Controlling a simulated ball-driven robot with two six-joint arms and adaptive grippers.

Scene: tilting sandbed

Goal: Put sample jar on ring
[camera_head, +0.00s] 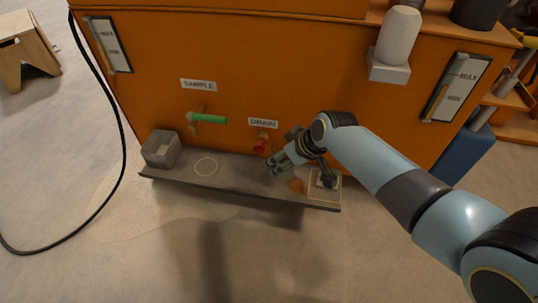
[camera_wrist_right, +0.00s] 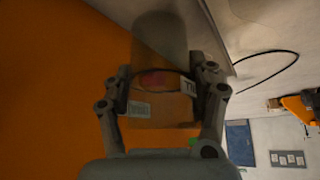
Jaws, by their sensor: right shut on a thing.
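The ring (camera_head: 206,166) is a thin white circle on the grey shelf (camera_head: 240,180), below the green SAMPLE valve handle (camera_head: 208,118). My right gripper (camera_head: 279,167) is over the right half of the shelf, to the right of the ring, near the red DRAIN valve (camera_head: 261,145). In the right wrist view my right gripper (camera_wrist_right: 167,76) is shut on the sample jar (camera_wrist_right: 162,111), a see-through, brownish jar with pale labels. In the head view the fingers largely hide the jar. My left gripper is not in view.
A pale square pad (camera_head: 325,186) with a dark fitting is at the right end. The orange machine (camera_head: 270,70) rises behind the shelf. A black cable (camera_head: 122,150) hangs at left.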

